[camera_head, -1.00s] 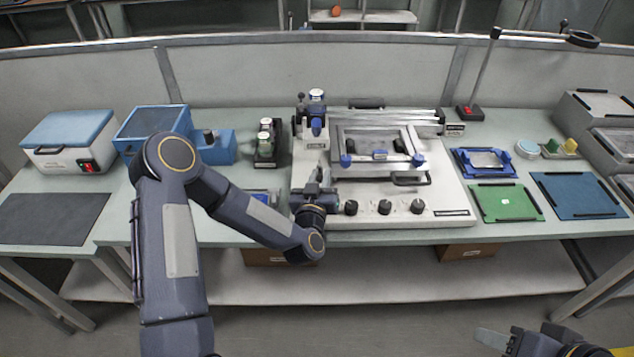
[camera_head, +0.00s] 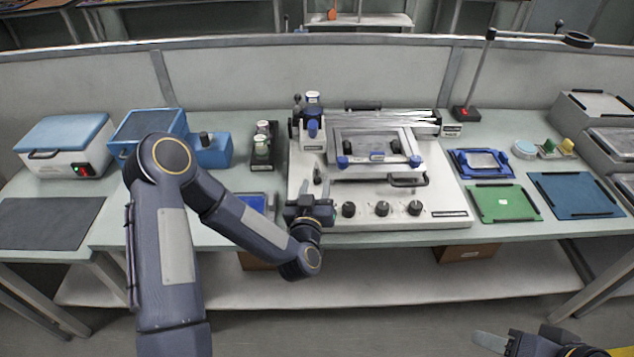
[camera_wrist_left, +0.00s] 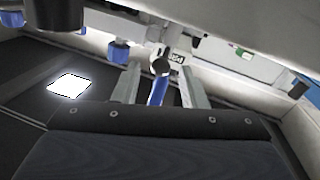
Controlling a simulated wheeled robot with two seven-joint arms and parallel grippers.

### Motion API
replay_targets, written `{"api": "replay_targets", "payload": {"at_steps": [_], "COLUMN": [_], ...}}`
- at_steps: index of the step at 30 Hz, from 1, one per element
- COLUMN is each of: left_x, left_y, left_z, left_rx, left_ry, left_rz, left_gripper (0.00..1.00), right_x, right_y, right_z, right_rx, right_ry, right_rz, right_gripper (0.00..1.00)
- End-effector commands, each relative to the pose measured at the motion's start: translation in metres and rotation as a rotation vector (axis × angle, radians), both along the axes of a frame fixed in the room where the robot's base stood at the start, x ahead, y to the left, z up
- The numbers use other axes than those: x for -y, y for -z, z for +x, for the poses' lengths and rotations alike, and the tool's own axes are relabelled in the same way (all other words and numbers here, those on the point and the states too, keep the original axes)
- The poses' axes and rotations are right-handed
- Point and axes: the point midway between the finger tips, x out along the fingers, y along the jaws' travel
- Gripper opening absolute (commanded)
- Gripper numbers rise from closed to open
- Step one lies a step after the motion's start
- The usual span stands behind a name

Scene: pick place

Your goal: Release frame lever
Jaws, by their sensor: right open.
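The printing machine (camera_head: 450,205) stands mid-bench with a metal frame (camera_head: 375,135) raised above its bed on blue corner clamps. A small lever with a dark knob (camera_head: 317,174) stands on the machine's left side, left of the frame. My left gripper (camera_head: 306,200) is just in front of this lever, low over the machine's front left edge. In the left wrist view its two fingers stand apart, with a black-knobbed blue lever (camera_wrist_left: 158,90) showing between them; contact is not visible. My right gripper (camera_head: 495,341) is open at the bottom right, partly out of frame, away from the bench.
Several knobs (camera_head: 382,208) line the machine's front. A green plate (camera_head: 503,203) and a blue tray (camera_head: 480,162) lie to its right. A bottle rack (camera_head: 263,147) and a blue box (camera_head: 150,124) stand to its left. A lamp (camera_head: 468,112) stands behind.

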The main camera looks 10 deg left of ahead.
Motion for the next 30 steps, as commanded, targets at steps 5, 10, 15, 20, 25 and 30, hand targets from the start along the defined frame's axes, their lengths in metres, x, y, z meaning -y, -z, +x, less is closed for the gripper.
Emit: {"api": "replay_targets", "payload": {"at_steps": [5, 10, 15, 20, 25, 30], "left_x": [0.004, 0.005, 0.005, 0.005, 0.005, 0.006], "left_y": [0.002, 0.001, 0.0, 0.0, 0.0, -0.011], "left_z": [-0.03, -0.046, -0.048, -0.048, -0.048, -0.043], "left_rx": [0.0, 0.0, 0.001, 0.001, 0.0, -0.018], "left_ry": [0.003, 0.002, 0.0, 0.0, 0.0, 0.052], "left_rz": [0.001, 0.0, 0.0, 0.0, 0.0, 0.01], "left_gripper": [0.39, 0.39, 0.39, 0.39, 0.39, 0.39], "right_x": [0.0, 0.0, 0.0, 0.0, 0.0, 0.0], "right_y": [0.01, 0.013, 0.013, 0.013, 0.013, 0.012], "right_z": [0.0, 0.0, 0.0, 0.0, 0.0, 0.0], "right_rx": [0.0, 0.0, 0.0, 0.0, 0.0, 0.0], "right_ry": [0.0, 0.0, 0.0, 0.0, 0.0, 0.0], "right_rz": [0.0, 0.0, 0.0, 0.0, 0.0, 0.0], "right_gripper": [0.45, 0.45, 0.45, 0.45, 0.45, 0.45]}}
